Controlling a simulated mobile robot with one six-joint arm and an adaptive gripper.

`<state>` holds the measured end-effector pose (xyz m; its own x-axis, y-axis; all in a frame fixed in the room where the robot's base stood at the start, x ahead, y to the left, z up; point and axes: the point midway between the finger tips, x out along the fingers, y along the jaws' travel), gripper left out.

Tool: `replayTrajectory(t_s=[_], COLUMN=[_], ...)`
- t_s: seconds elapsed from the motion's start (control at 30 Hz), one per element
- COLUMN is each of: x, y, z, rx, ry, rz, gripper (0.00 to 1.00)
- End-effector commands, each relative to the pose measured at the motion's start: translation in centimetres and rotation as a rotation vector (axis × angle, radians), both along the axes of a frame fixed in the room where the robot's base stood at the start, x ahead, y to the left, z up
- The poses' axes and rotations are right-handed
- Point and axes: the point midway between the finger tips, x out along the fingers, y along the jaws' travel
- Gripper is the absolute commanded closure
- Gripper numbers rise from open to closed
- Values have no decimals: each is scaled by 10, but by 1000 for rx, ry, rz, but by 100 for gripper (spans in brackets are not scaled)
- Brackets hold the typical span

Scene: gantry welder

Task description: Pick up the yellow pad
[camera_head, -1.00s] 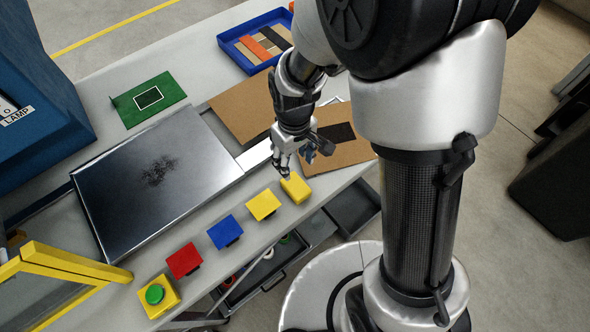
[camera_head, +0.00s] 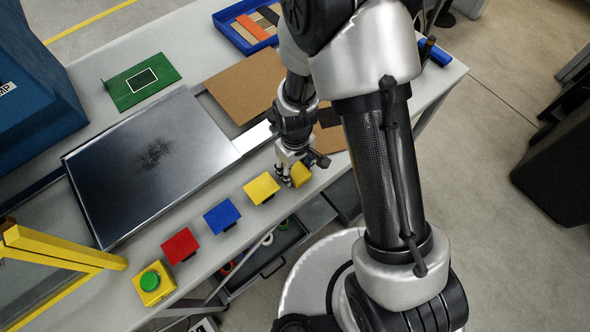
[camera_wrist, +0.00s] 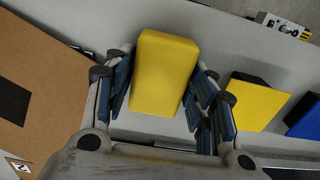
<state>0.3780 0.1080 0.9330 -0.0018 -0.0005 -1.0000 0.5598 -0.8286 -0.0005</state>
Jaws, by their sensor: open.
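The yellow pad (camera_wrist: 164,72) is a thick, rounded yellow block on the grey table. In the wrist view it lies between the blue-padded fingers of my gripper (camera_wrist: 160,98), which are open on either side of it. A narrow gap shows on the right; the left finger is very close to it. In the head view the yellow pad (camera_head: 300,175) sits near the table's front edge, partly hidden by my gripper (camera_head: 291,178) just above and left of it. A flat yellow plate (camera_head: 261,187) on a dark base stands left of it.
A blue plate (camera_head: 221,215), a red plate (camera_head: 179,245) and a yellow box with a green button (camera_head: 152,282) continue the row leftward. A dark metal sheet (camera_head: 150,160) lies behind. A brown board (camera_head: 240,85) and a blue tray (camera_head: 217,19) are farther back.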

Motion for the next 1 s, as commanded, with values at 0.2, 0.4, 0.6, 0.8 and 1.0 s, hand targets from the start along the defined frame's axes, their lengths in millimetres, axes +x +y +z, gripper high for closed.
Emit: replayTrajectory(t_s=[0.2,0.4,0.6,0.8,1.0], x=[0,0,1,1,2], y=[0,0,0,0,1], z=[0,1,1,3,22], rx=[1,1,1,0,1], ry=[-1,-1,-1,-2,-4], rz=[0,0,0,0,0], gripper=[50,64,71,71,71])
